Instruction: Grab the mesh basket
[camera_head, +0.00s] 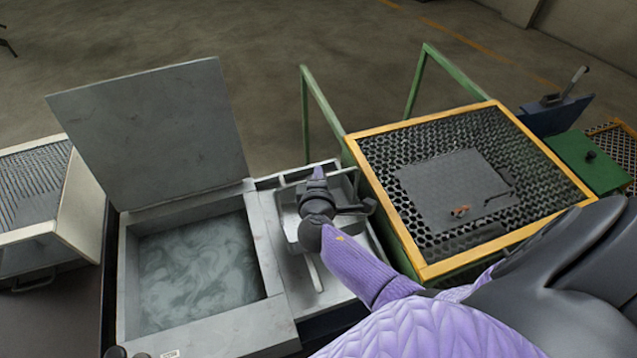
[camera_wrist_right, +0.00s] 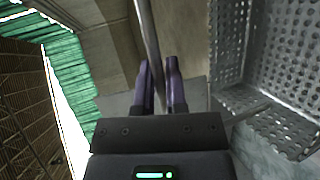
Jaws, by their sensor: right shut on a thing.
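My right gripper (camera_head: 318,172) reaches over the grey station right of the liquid tank (camera_head: 135,290). In the right wrist view its two fingers (camera_wrist_right: 160,85) are close together, shut on a thin grey bar. The perforated metal wall of the mesh basket (camera_wrist_right: 285,75) shows at the right of that view. A grey bar (camera_wrist_right: 250,112) runs from near the fingers toward it, apparently its handle, though the join is not clear. In the head view the gripper and arm hide much of this place. My left gripper does not show clearly.
The tank's lid (camera_head: 150,130) stands open behind it. A yellow-framed honeycomb table (camera_head: 430,268) with a flat grey plate (camera_head: 450,190) stands at the right. A white-framed mesh box (camera_head: 85,215) is at the far left. A green box (camera_head: 590,160) stands at the far right.

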